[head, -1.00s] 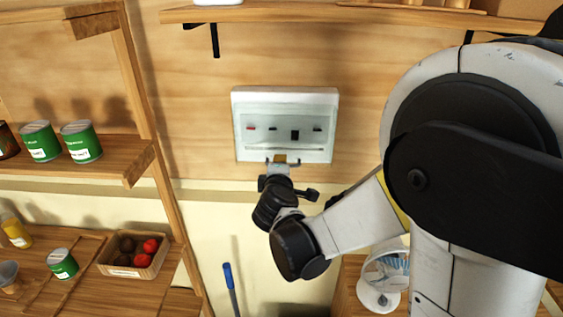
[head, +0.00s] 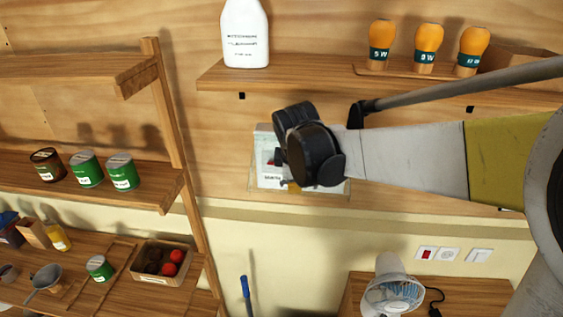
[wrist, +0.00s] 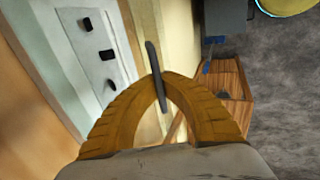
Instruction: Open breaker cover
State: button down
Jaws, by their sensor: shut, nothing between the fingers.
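The white breaker box (head: 265,146) is on the plywood wall, below the upper shelf. My arm hides most of it in the head view. A clear pane edge shows along its bottom; I cannot tell how far the cover stands from the box. In the wrist view the pale switch panel (wrist: 97,45) with dark switches is at upper left. A thin dark bar, apparently the cover's handle (wrist: 151,57), crosses at the fingertips. My gripper (wrist: 165,77) is shut, its yellow fingers arched together; I cannot tell whether they touch the bar. The fingers are mostly hidden in the head view.
The upper shelf (head: 330,76) holds a white bottle (head: 246,35) and several orange bulbs (head: 428,45) above my arm. A rack with cans (head: 85,170) stands left. A fan (head: 392,288) sits on a low table at lower right, near wall sockets (head: 449,255).

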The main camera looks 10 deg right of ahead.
jog(key=shift+s+r+g, duration=0.1)
jog(key=shift+r+g, duration=0.3)
jog(key=shift+r, duration=0.45)
jog(key=c, duration=2)
grip_release()
jog(key=shift+r, duration=0.1)
jog(key=shift+c, duration=0.2)
jog(key=o, duration=0.5)
jog(key=shift+s+a, duration=0.1)
jog(key=shift+s, duration=0.2)
jog(key=shift+w, duration=0.1)
jog(key=shift+w, duration=0.1)
jog(key=shift+r, duration=0.4)
jog(key=v, duration=1.1)
jog(key=shift+s+r, duration=0.15)
jog(key=shift+s, duration=0.05)
